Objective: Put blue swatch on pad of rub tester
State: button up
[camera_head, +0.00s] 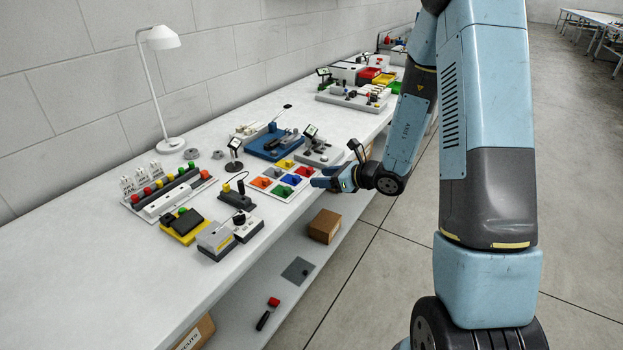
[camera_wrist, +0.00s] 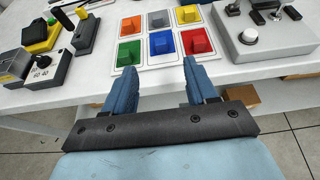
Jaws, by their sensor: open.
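The blue swatch (camera_wrist: 162,43) is a blue block on a white card, in the middle of the near row in the wrist view. Green (camera_wrist: 128,53) stands to its left and red (camera_wrist: 195,41) to its right. It also shows in the head view (camera_head: 291,180). My gripper (camera_wrist: 158,72) is open and empty, its fingers apart on the near side of the swatches, roughly in line with the blue one. I cannot tell for sure which machine is the rub tester; a grey machine with a round white knob (camera_wrist: 250,36) stands right of the swatches. Its pad is not clear.
Orange (camera_wrist: 131,26), grey (camera_wrist: 159,19) and yellow (camera_wrist: 187,14) swatches form the far row. A blue-based device (camera_head: 262,150) stands behind the swatches. A black-based device with a yellow top (camera_head: 236,200) stands to their left. A cardboard box (camera_head: 325,226) sits on the lower shelf.

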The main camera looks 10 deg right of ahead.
jog(key=s+r+n+g+h, duration=0.1)
jog(key=s+r+n+g, duration=0.5)
jog(key=s+r+n, duration=1)
jog(key=s+d+r+n+t+h, duration=0.3)
jog(key=s+d+r+n+h, duration=0.6)
jog(key=s, duration=0.4)
jog(key=d+r, duration=0.1)
jog(key=d, duration=0.1)
jog(key=shift+s+d+r, duration=0.35)
jog(key=shift+s, duration=0.05)
jog(key=shift+s+d+r+n+h, duration=0.1)
jog(key=shift+d+r+n+h, duration=0.1)
jog(key=shift+n+h, duration=0.1)
jog(key=shift+c, duration=0.6)
jog(key=m+t+y, duration=0.3)
jog(key=m+y, duration=0.8)
jog(key=m, duration=1.5)
send_over(296, 176)
jog(key=s+d, duration=0.8)
jog(key=d, duration=0.3)
notch_tip(296, 176, down, 25)
jog(key=x, duration=0.8)
jog(key=shift+a+f, duration=0.2)
jog(key=shift+a, duration=0.05)
jog(key=shift+x, duration=2.65)
jog(key=shift+f, duration=0.1)
jog(key=c, duration=0.7)
